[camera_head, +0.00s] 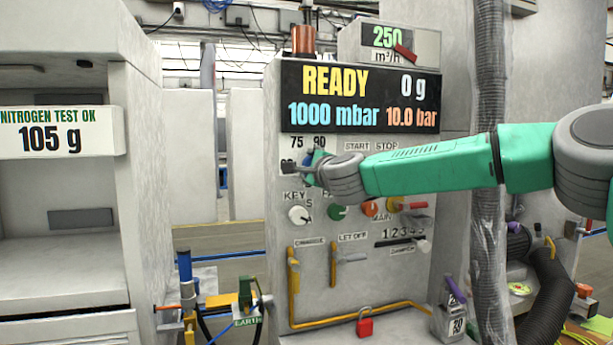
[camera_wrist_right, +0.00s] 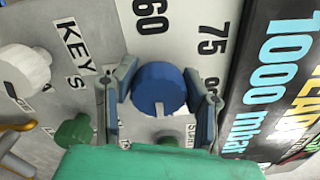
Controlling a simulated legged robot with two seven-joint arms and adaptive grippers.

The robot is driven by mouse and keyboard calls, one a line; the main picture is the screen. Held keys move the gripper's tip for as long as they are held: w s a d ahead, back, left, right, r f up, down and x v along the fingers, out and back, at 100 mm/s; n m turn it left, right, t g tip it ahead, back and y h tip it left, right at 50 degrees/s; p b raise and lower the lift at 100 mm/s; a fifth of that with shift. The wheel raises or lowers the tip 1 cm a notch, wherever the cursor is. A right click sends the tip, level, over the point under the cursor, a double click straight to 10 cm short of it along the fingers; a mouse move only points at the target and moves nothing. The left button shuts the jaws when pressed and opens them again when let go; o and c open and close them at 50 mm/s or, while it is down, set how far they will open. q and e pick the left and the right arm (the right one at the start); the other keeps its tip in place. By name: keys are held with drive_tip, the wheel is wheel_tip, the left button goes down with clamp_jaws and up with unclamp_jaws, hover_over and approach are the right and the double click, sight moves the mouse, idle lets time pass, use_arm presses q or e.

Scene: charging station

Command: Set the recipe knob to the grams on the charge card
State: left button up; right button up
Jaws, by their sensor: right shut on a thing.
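The recipe knob (camera_wrist_right: 158,88) is round and blue. In the wrist view it sits between the two fingers of my right gripper (camera_wrist_right: 162,102), which is shut on it. A small pale and dark mark shows on the knob's lower edge in that view. Scale labels 60 and 75 (camera_wrist_right: 208,40) stand beside it, with 90 partly hidden. The charge card (camera_head: 62,132) at the left reads 105 g. My left gripper is out of view.
A display (camera_head: 360,98) above the knob reads READY, 0 g, 1000 mbar and 10.0 bar. A white key knob (camera_head: 299,215), a green knob (camera_head: 337,212) and other controls lie close below. Yellow and brown levers and a red padlock (camera_head: 364,322) are lower down.

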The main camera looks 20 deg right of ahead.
drive_tip(key=m+b, duration=0.1)
drive_tip(key=m, duration=0.1)
drive_tip(key=m+b, duration=0.2)
drive_tip(key=f+m+b, duration=0.1)
drive_tip(key=m, duration=0.1)
drive_tip(key=shift+d+m, duration=0.25)
drive_tip(key=shift+m, duration=0.05)
drive_tip(key=m+b, duration=0.2)
drive_tip(key=m, duration=0.1)
drive_tip(key=shift+w+r+b, duration=0.1)
drive_tip(key=shift+r+b, duration=0.05)
drive_tip(key=shift+b, duration=0.25)
drive_tip(key=shift+r+m+b, duration=0.25)
drive_tip(key=shift+m+b, duration=0.45)
drive_tip(key=shift+m, duration=0.4)
drive_tip(key=shift+r, duration=0.1)
drive_tip(key=o, duration=1.2)
drive_tip(key=shift+c, duration=0.2)
